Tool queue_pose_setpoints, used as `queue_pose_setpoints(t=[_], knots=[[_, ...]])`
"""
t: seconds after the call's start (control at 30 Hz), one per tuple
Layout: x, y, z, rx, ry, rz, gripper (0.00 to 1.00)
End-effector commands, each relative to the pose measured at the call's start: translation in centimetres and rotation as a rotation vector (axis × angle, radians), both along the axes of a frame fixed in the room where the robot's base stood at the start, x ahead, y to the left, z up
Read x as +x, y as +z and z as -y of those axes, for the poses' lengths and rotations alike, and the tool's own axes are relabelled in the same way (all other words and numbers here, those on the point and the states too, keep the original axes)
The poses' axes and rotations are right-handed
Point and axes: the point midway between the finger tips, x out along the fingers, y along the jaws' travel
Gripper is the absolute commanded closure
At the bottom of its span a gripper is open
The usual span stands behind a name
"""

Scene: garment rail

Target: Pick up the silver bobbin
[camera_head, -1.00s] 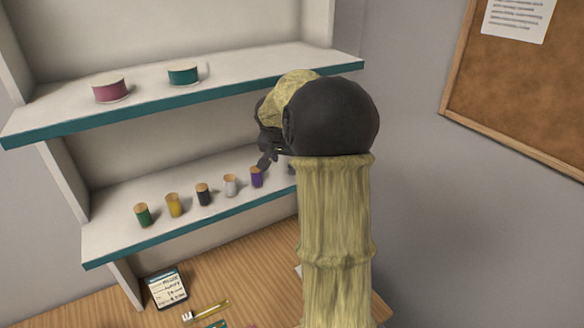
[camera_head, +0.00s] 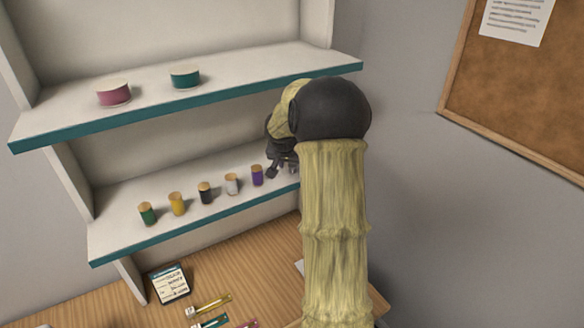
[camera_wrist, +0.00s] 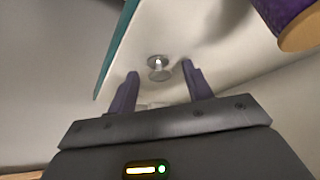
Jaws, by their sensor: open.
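The silver bobbin (camera_wrist: 159,68) is a small shiny metal piece with round flanges, standing on the white shelf in the wrist view. My gripper (camera_wrist: 160,82) is open, with one dark purple finger on each side of the picture and the bobbin just beyond and between the fingertips. Nothing is held. In the head view my gripper (camera_head: 281,168) is at the right end of the lower shelf (camera_head: 120,235). I cannot make out the bobbin clearly there, as my gripper and arm cover that spot.
A purple spool (camera_head: 257,175) stands just left of my gripper and shows at the top right of the wrist view (camera_wrist: 298,25). White (camera_head: 231,184), black, yellow and green spools continue leftward. The upper shelf (camera_head: 150,105) overhangs, carrying a pink and a teal ribbon roll.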

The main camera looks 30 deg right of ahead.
Motion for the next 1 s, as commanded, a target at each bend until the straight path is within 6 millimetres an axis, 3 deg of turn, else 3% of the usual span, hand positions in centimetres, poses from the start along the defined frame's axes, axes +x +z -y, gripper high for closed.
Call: queue_pose_setpoints(t=[0.3, 0.53, 1.0], knots=[[-0.01, 0.02, -0.01, 0.000, 0.000, 0.000, 0.51], [-0.01, 0.02, -0.01, 0.000, 0.000, 0.000, 0.97], [0.02, 0.40, 0.01, -0.001, 0.000, 0.001, 0.97]])
